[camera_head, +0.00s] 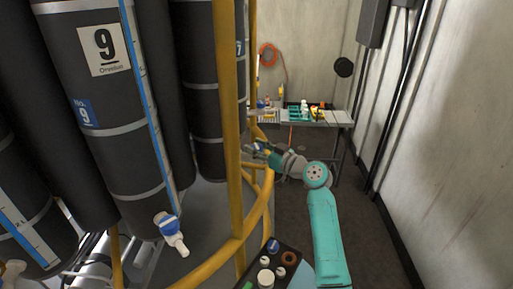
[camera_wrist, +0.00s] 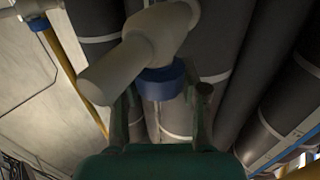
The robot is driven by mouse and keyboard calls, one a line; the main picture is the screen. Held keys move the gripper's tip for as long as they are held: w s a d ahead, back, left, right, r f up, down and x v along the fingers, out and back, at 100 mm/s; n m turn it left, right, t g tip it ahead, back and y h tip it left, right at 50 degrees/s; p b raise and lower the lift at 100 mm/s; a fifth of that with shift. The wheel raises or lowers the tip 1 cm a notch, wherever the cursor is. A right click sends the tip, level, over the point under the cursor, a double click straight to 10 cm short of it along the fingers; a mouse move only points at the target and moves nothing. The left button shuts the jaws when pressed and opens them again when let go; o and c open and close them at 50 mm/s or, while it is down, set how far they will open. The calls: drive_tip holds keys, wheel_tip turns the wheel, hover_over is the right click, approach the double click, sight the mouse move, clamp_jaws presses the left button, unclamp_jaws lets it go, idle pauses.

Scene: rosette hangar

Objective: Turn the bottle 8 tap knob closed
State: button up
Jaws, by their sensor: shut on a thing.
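In the wrist view, a cream tap (camera_wrist: 150,45) with a thick spout fills the upper middle. Its blue knob (camera_wrist: 161,82) sits between the two fingers of my gripper (camera_wrist: 165,108). The gripper is shut on the knob, one finger on each side. In the head view, my gripper (camera_head: 259,150) reaches past the yellow rail at the far end of my teal arm, and the tap there is small and mostly hidden. No number 8 label is readable, so I cannot confirm the bottle's number.
A dark bottle marked 9 (camera_head: 90,100) stands at the left, with its own blue-knobbed tap (camera_head: 170,230). A yellow post and curved rail (camera_head: 232,110) stand before the bottles. A workbench (camera_head: 330,118) with small items is at the back. Floor is clear on the right.

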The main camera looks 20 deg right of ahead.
drive_tip(key=shift+a+m+t+h, duration=0.1)
drive_tip(key=shift+m+t+h, duration=1)
drive_tip(key=shift+m+h, duration=0.95)
drive_tip(key=shift+m+t+h, duration=0.4)
drive_tip(key=shift+m+h, duration=0.35)
drive_tip(key=shift+h, duration=1.3)
drive_tip(key=shift+m+h, duration=0.6)
drive_tip(key=shift+h, duration=0.3)
drive_tip(key=o, duration=1.2)
drive_tip(key=shift+c, duration=0.2)
drive_tip(key=s, duration=1.2)
